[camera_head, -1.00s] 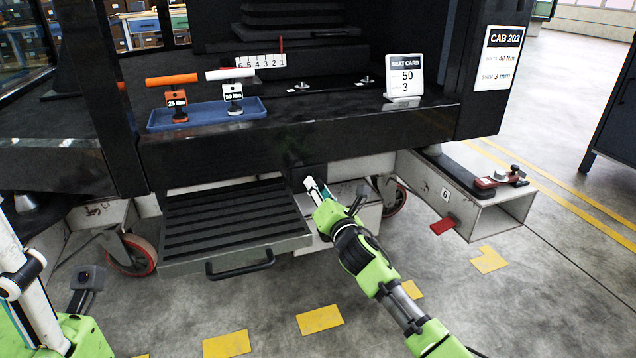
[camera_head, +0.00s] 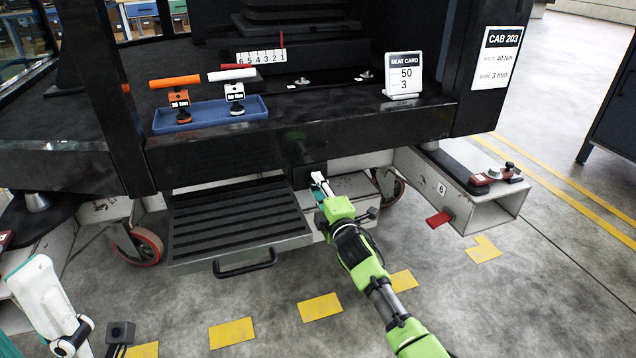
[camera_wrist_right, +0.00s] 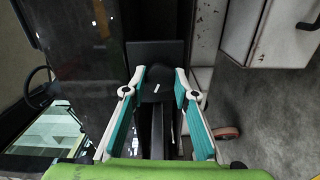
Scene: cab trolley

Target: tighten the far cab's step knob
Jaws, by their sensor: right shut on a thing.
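The cab marked CAB 203 (camera_head: 503,60) fills the head view, with its ribbed step (camera_head: 235,222) hanging below the sill. My right gripper (camera_head: 320,182) is at the sill's underside, just right of the step. In the right wrist view its white and teal fingers (camera_wrist_right: 160,75) are closed around a dark round knob (camera_wrist_right: 155,88), in front of a dark square plate (camera_wrist_right: 155,55). The knob is hidden by the fingers in the head view. Part of my left gripper (camera_head: 45,300) shows at the lower left edge; its opening cannot be made out.
Orange and white torque tools (camera_head: 176,97) stand in a blue tray (camera_head: 210,114) on the cab floor beside a seat card (camera_head: 403,75). A trolley beam (camera_head: 475,190) with a red tab juts out at right. The floor in front is open.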

